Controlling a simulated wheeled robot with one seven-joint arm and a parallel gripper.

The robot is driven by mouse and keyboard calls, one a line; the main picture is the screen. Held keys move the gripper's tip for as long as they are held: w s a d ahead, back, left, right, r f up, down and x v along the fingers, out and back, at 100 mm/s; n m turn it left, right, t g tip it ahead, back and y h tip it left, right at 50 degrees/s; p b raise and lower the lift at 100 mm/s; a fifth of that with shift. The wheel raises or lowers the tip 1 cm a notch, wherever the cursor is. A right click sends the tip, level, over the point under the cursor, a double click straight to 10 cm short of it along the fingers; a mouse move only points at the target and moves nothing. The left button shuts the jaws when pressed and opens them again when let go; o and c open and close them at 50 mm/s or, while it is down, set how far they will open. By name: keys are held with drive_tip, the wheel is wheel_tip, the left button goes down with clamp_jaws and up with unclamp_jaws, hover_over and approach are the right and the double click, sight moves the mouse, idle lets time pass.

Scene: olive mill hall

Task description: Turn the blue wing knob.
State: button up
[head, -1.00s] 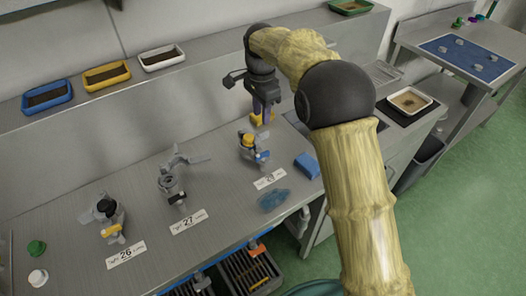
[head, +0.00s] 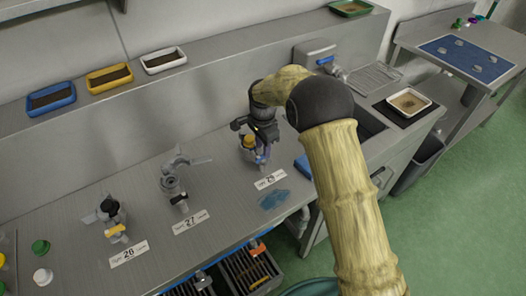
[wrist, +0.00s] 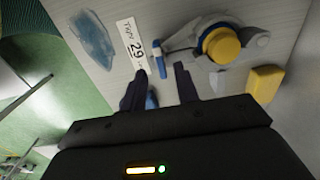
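The blue wing knob (head: 261,158) sits low on the front of the valve fitting with a yellow cap (head: 248,142), behind the label 29 card. In the wrist view the blue knob (wrist: 158,62) with its pale end shows just ahead of and between the fingertips, and another blue bit shows lower between the fingers. My gripper (wrist: 160,73) is open, its two dark fingers apart on either side of the knob's line. In the head view my gripper (head: 262,140) is at the fitting and partly hides it. Contact with the knob cannot be told.
Fittings at labels 27 (head: 172,180) and 26 (head: 112,218) stand to the left. A yellow block (wrist: 265,83) lies beside the fitting. A blue smear (head: 273,199) is on the bench near its front edge. A blue block (head: 303,165) lies to the right.

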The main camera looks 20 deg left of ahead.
sight(263, 158)
drive_tip(key=shift+f, duration=1.95)
clamp_jaws()
